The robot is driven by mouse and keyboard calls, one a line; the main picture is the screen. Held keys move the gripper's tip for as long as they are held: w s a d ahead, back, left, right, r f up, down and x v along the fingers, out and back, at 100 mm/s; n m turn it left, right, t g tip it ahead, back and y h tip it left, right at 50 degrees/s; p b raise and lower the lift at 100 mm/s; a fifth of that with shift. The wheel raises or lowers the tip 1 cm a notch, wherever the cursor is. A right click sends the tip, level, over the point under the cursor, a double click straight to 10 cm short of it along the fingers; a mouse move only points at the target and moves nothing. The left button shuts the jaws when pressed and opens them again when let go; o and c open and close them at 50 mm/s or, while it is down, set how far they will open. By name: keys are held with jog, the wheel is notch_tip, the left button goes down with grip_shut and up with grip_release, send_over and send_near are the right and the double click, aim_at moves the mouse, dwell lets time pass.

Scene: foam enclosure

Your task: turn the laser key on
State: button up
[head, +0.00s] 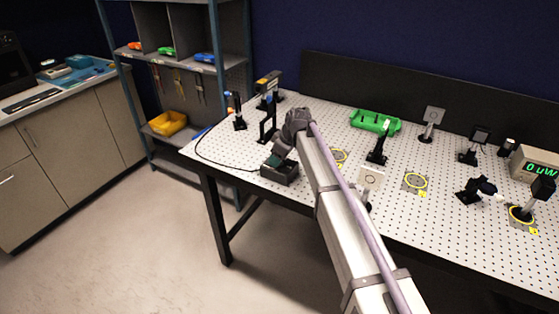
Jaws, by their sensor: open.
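A small dark box (283,176) stands near the front left corner of the perforated optical table, with a black cable running from it to the left. It looks like the laser's control box. My gripper (273,161) is open and points down just above the box's top, at its left side. I cannot tell if it touches the box. My arm's dark wrist comes in from the right and hides part of the box. The key itself is too small or hidden to make out. A meter (539,163) at the right reads 0 uW in green.
A dark panel (400,95) stands behind. Shelves (180,60) stand at the left. The floor in front is clear.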

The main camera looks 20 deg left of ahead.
jog(key=c, duration=0.9)
jog(key=shift+c, duration=0.2)
jog(key=shift+m, duration=0.4)
jog(key=m+t, duration=0.1)
jog(key=m, duration=0.2)
jog(key=shift+s+t+h, duration=0.1)
jog(key=shift+t+h, duration=0.2)
jog(key=m+t+h, duration=0.1)
jog(key=m, duration=0.4)
jog(key=m+h, duration=0.1)
jog(key=m, duration=0.1)
jog(key=m+t, duration=0.1)
jog(key=m, duration=0.1)
jog(key=shift+m+h, duration=0.3)
jog(key=shift+h, duration=0.1)
jog(key=m+h, duration=0.1)
jog(key=m, duration=0.3)
jog(key=shift+m+h, duration=0.3)
jog(key=shift+h, duration=0.1)
